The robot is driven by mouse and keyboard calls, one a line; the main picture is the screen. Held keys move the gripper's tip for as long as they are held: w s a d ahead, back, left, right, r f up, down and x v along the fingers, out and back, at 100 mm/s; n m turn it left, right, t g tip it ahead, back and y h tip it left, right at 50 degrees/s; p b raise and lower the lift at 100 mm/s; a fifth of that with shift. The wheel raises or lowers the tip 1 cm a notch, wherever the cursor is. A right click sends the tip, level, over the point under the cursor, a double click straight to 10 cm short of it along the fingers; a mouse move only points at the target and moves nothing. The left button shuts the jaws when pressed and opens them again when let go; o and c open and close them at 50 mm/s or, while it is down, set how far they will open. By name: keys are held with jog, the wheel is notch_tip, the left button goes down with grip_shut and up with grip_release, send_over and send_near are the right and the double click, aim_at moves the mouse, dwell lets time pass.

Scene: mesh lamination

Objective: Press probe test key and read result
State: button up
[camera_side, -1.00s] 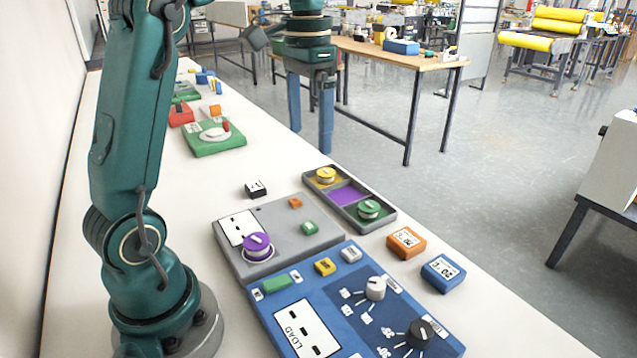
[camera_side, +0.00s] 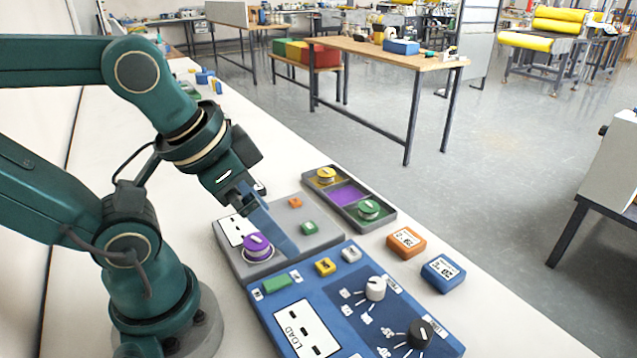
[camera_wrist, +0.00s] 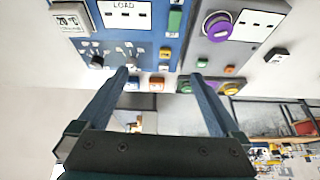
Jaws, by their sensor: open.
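The grey panel (camera_side: 290,212) carries a purple disc (camera_side: 257,245), a white display (camera_side: 237,229) with dark marks, a green button (camera_side: 309,227) and an orange button (camera_side: 295,203). The blue panel (camera_side: 262,304) in front has a LOAD display (camera_side: 306,329), a green key (camera_side: 276,284), a yellow key (camera_side: 325,267), a white key (camera_side: 351,254) and two knobs. I cannot tell which key is the probe test key. My gripper (camera_wrist: 158,75) is open and empty. In the side view it is above the grey panel, one finger covering part of it.
A dark tray (camera_side: 387,225) behind the grey panel holds a yellow and a green spool beside a purple compartment. An orange block (camera_side: 406,242) and a blue block (camera_side: 443,273) with displays stand right of the panels. A small black block (camera_wrist: 276,55) lies beyond the grey panel.

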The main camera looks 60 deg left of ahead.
jog(key=shift+w, duration=0.3)
grip_shut()
dwell(1.6)
